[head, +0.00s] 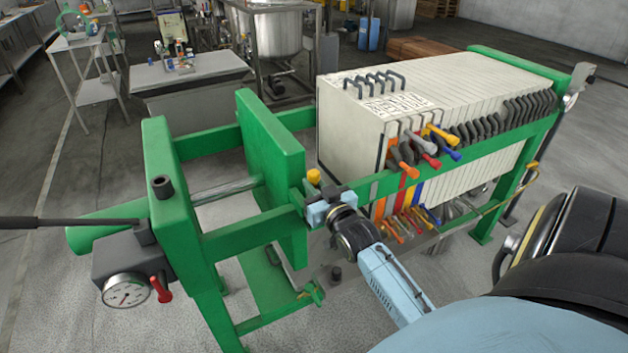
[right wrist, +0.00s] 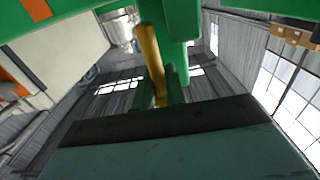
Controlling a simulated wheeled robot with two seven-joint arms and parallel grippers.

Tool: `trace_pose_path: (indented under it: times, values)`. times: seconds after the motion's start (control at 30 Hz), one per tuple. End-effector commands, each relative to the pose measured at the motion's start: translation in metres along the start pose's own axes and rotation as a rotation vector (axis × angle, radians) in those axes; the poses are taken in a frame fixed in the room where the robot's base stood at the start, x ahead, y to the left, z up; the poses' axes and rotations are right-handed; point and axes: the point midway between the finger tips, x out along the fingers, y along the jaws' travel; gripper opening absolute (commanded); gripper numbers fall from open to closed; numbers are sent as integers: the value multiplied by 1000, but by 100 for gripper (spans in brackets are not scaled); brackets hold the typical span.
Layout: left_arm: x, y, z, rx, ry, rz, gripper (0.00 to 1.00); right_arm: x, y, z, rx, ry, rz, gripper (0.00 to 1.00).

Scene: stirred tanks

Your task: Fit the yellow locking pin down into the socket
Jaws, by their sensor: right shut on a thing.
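The yellow locking pin (head: 314,177) shows its rounded top just above my right gripper (head: 320,205), beside the green side rail of the filter press. My right gripper is shut on the pin. In the right wrist view, the pin (right wrist: 151,55) appears as a long yellow shaft, slightly tilted in the picture, close beside a green upright part (right wrist: 179,40). I cannot tell which part is the socket, or whether the pin's lower end is in it; the gripper and rail hide that end. My left gripper is not in view.
The green moving plate (head: 270,165) stands just behind the gripper. The white plate pack (head: 350,130) with coloured-handled valves (head: 405,170) is to the right. A pressure gauge (head: 126,290) and red handle (head: 160,289) are at the left end. Open floor lies in front.

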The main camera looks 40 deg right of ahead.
Motion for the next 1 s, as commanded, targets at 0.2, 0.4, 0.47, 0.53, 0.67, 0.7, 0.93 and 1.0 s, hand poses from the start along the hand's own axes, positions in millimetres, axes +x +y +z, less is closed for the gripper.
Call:
trace_pose_path:
  times: [0.2,0.4,0.47,0.53,0.67,0.7,0.93,1.0]
  values:
    - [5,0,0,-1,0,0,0,0,0,7,0,1,0,0]
    - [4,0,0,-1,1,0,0,0,0,6,0,1,0,0]
    - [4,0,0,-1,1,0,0,0,0,6,0,1,0,0]
    - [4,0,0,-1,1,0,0,0,0,6,0,1,0,0]
    - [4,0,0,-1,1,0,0,0,0,6,0,1,0,0]
    - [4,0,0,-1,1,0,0,0,0,6,0,1,0,0]
    - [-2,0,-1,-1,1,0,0,0,0,5,0,1,0,0]
    - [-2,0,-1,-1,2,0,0,0,0,6,0,1,0,0]
